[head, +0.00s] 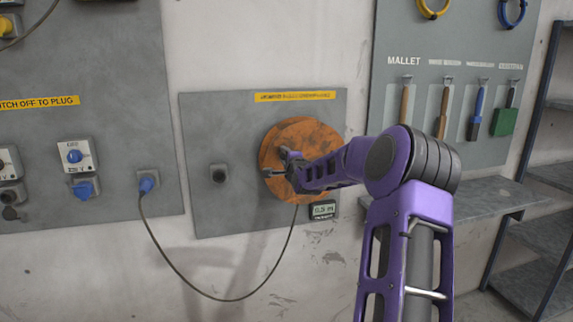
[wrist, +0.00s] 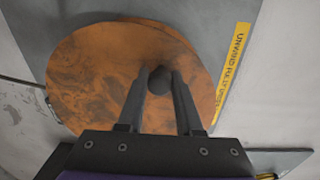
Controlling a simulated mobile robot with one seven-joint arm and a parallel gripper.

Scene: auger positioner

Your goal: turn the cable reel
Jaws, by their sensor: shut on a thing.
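The cable reel (head: 318,135) is an orange-brown disc on a grey wall panel, and it fills much of the wrist view (wrist: 85,75). A dark round knob (wrist: 160,80) stands out from the disc, right of its middle in the wrist view. My gripper (wrist: 159,84) is shut on this knob, with one finger on each side. In the head view my gripper (head: 275,172) is in front of the reel and hides its lower left part. A dark cable (head: 215,299) hangs from the reel in a loop to a blue plug (head: 147,184) on the left panel.
A small display (head: 323,210) reading about 0.5 m sits below the reel. A yellow label (head: 295,96) is above it, and a black knob (head: 218,174) is to its left. A grey shelf (head: 490,201) and hanging tools are to the right.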

